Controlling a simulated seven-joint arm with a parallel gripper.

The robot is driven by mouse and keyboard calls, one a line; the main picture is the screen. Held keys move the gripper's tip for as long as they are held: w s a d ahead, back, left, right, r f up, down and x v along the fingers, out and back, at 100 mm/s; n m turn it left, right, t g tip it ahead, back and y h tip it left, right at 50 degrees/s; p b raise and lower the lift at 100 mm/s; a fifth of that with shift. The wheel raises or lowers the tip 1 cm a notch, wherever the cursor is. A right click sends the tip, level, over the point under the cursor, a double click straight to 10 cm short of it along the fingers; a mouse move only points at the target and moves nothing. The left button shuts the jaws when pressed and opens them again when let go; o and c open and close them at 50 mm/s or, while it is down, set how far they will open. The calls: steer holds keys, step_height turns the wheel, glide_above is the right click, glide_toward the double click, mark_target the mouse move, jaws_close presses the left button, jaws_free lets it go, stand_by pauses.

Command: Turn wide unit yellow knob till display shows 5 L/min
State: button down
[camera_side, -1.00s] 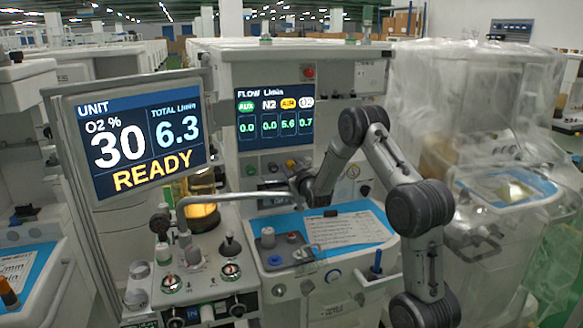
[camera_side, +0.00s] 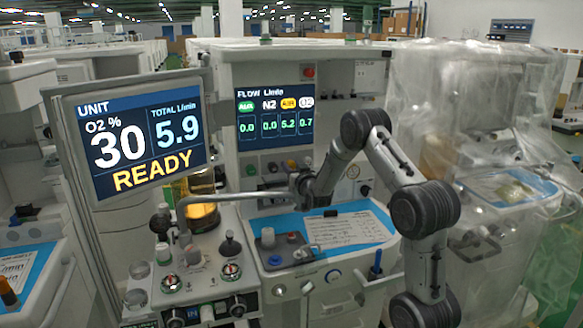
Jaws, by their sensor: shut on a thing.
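The wide unit's flow display (camera_side: 274,116) shows 0.0, 0.0, 5.2 and 0.7 L/min. The 5.2 stands under the yellow label. A row of small knobs runs below this screen, with a green knob (camera_side: 251,169) at its left. My gripper (camera_side: 297,183) reaches in from the right at the row's right part and is shut on the yellow knob. The wrist largely hides the fingers and their contact with the knob.
A large monitor (camera_side: 138,135) at left reads O2 30 %, total 5.9 L/min and READY. A grey bent rail (camera_side: 225,196) passes just left of my gripper. Below lie a blue mat with a paper sheet (camera_side: 345,229). A plastic-covered unit (camera_side: 470,110) stands at right.

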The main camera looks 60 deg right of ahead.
steer(key=c, duration=0.5)
jaws_free()
steer(key=v, duration=1.4)
steer(key=shift+w+r, duration=0.1)
